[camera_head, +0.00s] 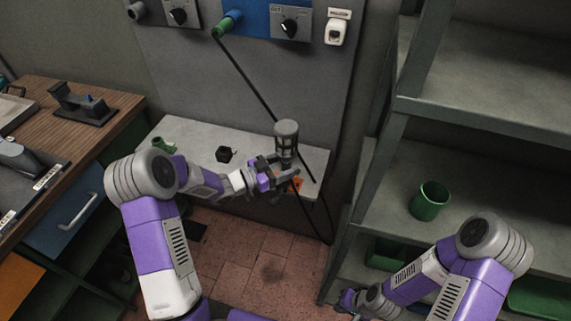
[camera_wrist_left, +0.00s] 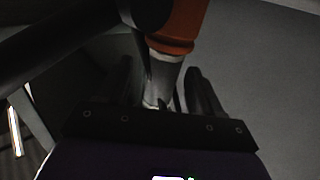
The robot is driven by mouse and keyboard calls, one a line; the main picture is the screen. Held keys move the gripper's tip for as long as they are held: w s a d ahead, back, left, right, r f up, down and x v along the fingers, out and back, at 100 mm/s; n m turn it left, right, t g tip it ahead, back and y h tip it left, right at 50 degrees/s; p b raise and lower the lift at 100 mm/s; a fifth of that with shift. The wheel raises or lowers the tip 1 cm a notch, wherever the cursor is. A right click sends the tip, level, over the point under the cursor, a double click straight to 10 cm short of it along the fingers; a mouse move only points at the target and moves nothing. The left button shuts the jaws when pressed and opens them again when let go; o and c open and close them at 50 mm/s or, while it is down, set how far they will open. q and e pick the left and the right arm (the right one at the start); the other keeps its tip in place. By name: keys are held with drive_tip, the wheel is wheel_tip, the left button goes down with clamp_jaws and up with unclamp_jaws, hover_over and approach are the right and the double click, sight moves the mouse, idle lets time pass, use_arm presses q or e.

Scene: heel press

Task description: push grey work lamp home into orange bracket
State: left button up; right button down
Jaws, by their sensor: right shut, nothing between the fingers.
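The grey work lamp (camera_head: 286,136) stands upright at the right end of the pale shelf, a dark cage below its grey cap. The orange bracket (camera_head: 297,184) shows only in part behind my left gripper (camera_head: 284,168). That gripper is level with the lamp's lower part and hides the joint between lamp and bracket. In the left wrist view its fingers (camera_wrist_left: 162,80) are apart, with a pale grey part between them and an orange part (camera_wrist_left: 178,25) beyond. I cannot tell how deep the lamp sits. My right gripper (camera_head: 349,299) is low, shut and empty, far from the lamp.
The pale shelf (camera_head: 200,150) also holds a small black block (camera_head: 226,154) and a green item (camera_head: 164,146). A black cable (camera_head: 248,82) hangs behind the lamp. A metal rack with a green cup (camera_head: 429,201) stands right, a wooden bench (camera_head: 105,101) left.

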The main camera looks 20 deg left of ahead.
use_arm(q)
drive_tip(key=shift+f, duration=0.1)
drive_tip(key=p+v, duration=0.1)
drive_tip(key=v, duration=0.6)
drive_tip(key=shift+s+a, duration=0.2)
idle(0.4)
